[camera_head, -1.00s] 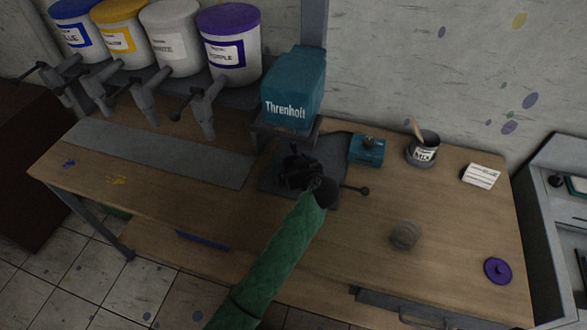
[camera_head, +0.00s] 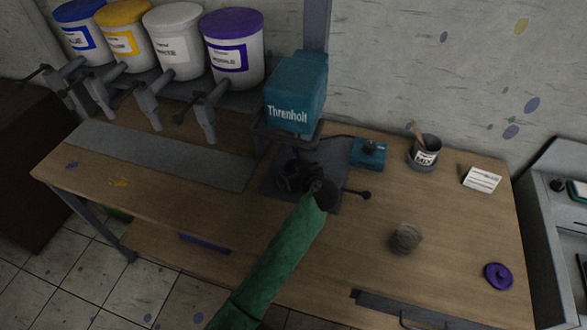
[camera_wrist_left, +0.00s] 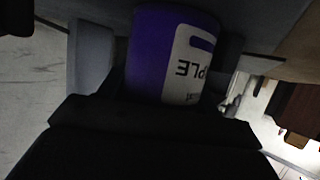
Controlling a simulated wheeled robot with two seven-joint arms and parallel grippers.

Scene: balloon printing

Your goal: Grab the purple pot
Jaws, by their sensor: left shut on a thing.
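The purple pot (camera_wrist_left: 165,55) fills the upper middle of the left wrist view, with a white label reading "PLE" upside down. My left gripper (camera_head: 297,175) is shut on it, with a grey finger on each side of the pot. In the head view this gripper is low over the dark plate (camera_head: 333,197) under the teal Threnholt machine (camera_head: 296,88). The dark gripper hides most or all of the pot there. I cannot tell whether the pot touches the plate. My right gripper is not in view.
Above the gripper is the teal machine head. A lever knob (camera_head: 365,195) sticks out right of the plate. A teal box (camera_head: 369,153), mix pot (camera_head: 425,151), round grey item (camera_head: 405,238) and purple lid (camera_head: 498,276) stand right. A large purple-lidded bucket (camera_head: 233,50) stands behind left.

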